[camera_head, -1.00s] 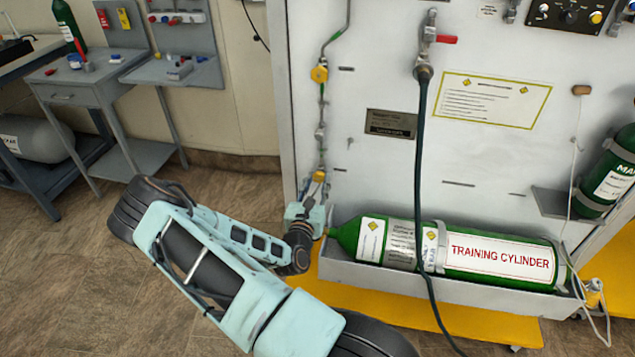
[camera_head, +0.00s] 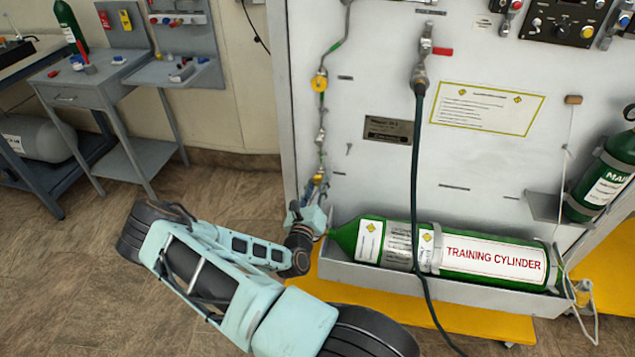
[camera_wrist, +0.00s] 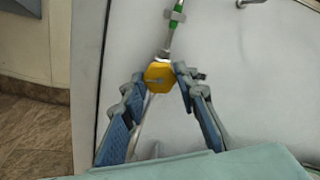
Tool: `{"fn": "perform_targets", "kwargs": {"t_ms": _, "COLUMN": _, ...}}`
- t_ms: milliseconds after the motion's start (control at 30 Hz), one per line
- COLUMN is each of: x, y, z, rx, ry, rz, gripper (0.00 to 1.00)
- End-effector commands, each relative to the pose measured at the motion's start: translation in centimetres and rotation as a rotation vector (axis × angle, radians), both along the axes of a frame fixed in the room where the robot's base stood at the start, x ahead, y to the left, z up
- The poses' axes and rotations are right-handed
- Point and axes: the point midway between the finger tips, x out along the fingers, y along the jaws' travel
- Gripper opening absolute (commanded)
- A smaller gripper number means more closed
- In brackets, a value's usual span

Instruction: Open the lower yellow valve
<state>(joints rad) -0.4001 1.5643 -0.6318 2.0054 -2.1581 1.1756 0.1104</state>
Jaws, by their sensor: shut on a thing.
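The lower yellow valve (camera_head: 319,179) sits low on the pipe at the left side of the white panel. In the wrist view its round yellow knob (camera_wrist: 159,77) lies between my two fingertips. My gripper (camera_wrist: 157,88) is shut on this knob, with one blue-padded finger on each side. In the head view my gripper (camera_head: 316,192) reaches up to the valve from below, and my wrist partly hides the pipe under it. The upper yellow valve (camera_head: 319,83) is higher on the same pipe, apart from my gripper.
A green training cylinder (camera_head: 490,258) lies in a grey tray (camera_head: 430,284) just right of my wrist. A dark hose (camera_head: 415,170) hangs in front of it. A grey workbench (camera_head: 75,88) stands at the left. The floor (camera_head: 70,270) left of my arm is clear.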

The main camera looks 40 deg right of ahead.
Motion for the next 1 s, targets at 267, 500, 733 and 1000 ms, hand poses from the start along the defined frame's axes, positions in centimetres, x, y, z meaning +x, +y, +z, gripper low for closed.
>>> {"fn": "perform_targets", "kwargs": {"t_ms": 267, "x": -0.08, "y": 0.01, "z": -0.06, "rx": -0.043, "ry": 0.054, "rz": -0.001, "gripper": 0.04}}
{"fn": "perform_targets", "kwargs": {"t_ms": 500, "x": -0.08, "y": 0.01, "z": -0.12, "rx": -0.047, "ry": 0.058, "rz": -0.001, "gripper": 0.04}}
{"fn": "perform_targets", "kwargs": {"t_ms": 733, "x": -0.09, "y": 0.01, "z": -0.13, "rx": -0.046, "ry": 0.058, "rz": -0.002, "gripper": 0.34}}
{"fn": "perform_targets", "kwargs": {"t_ms": 1000, "x": -0.05, "y": 0.0, "z": -0.06, "rx": -0.047, "ry": 0.056, "rz": 0.0, "gripper": 0.45}}
